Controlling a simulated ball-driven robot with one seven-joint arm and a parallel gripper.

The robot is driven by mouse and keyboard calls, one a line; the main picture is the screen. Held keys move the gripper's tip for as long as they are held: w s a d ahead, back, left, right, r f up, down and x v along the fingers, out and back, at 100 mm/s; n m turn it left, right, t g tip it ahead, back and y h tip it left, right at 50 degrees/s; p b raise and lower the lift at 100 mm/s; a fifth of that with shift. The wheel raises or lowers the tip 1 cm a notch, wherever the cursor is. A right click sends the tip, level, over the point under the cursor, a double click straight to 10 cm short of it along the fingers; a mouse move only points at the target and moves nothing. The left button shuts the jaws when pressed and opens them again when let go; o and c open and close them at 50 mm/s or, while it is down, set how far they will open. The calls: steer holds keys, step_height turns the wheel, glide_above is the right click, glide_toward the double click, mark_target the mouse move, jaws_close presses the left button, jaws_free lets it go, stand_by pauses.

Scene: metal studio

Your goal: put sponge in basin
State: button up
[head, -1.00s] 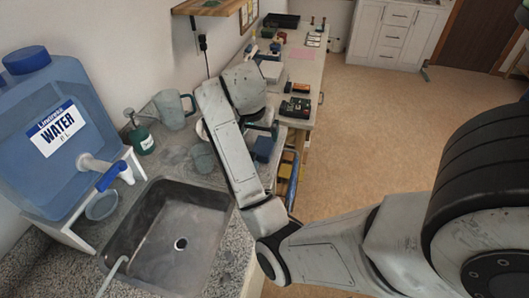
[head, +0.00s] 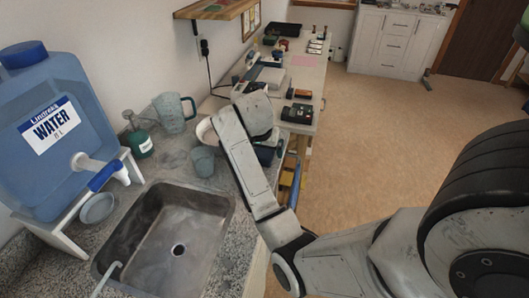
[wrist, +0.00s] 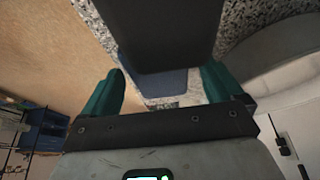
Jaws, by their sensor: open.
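The basin is the grey metal sink (head: 205,238) set into the speckled counter in the head view; it looks empty, with a drain in its floor. In the wrist view, the blue block (wrist: 158,83) lies between the green fingers of my gripper (wrist: 160,88), partly covered by a dark block in front. My gripper is open, with the fingers on either side of the blue block; I cannot tell whether they touch it.
A pale bowl is partly hidden behind my arm.

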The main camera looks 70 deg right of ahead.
steer(key=c, duration=1.1)
